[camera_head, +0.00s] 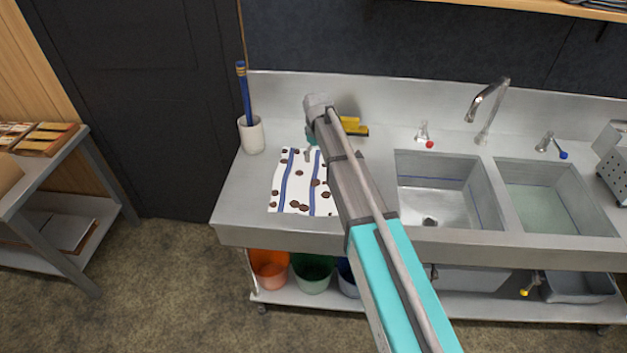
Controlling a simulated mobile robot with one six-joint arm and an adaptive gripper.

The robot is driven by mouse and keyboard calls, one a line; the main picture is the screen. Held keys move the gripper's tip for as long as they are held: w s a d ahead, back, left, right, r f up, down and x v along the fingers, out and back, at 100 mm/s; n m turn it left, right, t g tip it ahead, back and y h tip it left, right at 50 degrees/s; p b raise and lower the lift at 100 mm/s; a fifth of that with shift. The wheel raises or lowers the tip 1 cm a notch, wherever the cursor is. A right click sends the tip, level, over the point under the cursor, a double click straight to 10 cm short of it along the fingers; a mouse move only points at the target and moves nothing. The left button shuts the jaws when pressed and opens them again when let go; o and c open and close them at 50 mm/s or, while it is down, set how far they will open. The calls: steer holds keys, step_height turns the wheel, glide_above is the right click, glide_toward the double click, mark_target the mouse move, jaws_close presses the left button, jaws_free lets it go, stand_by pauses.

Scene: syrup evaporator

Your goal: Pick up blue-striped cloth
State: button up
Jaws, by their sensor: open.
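The blue-striped cloth (290,188) is white with blue stripes and several brown spots. It lies flat on the left part of the steel sink counter (240,197). My arm crosses in front of its right side and hides part of it. My gripper (309,154) is small in view at the arm's end, over the cloth's far edge. It is open. The gap between gripper and cloth cannot be judged from this view.
A white cup (251,135) with a blue-handled tool stands behind the cloth to the left. A yellow and black item (354,127) lies near the backsplash. Two basins, a faucet (488,107) and taps are to the right. Buckets (270,268) stand on the shelf below.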

mark_target(317, 179)
steer(key=shift+f+b, duration=4.7)
steer(key=shift+f, duration=0.2)
steer(key=shift+f+b, duration=0.35)
steer(key=shift+b, duration=0.05)
steer(key=shift+f, duration=0.25)
steer(key=shift+r, duration=0.15)
steer(key=c, duration=0.5)
steer(key=shift+c, duration=0.6)
steer(key=c, duration=0.5)
steer(key=shift+c, duration=0.2)
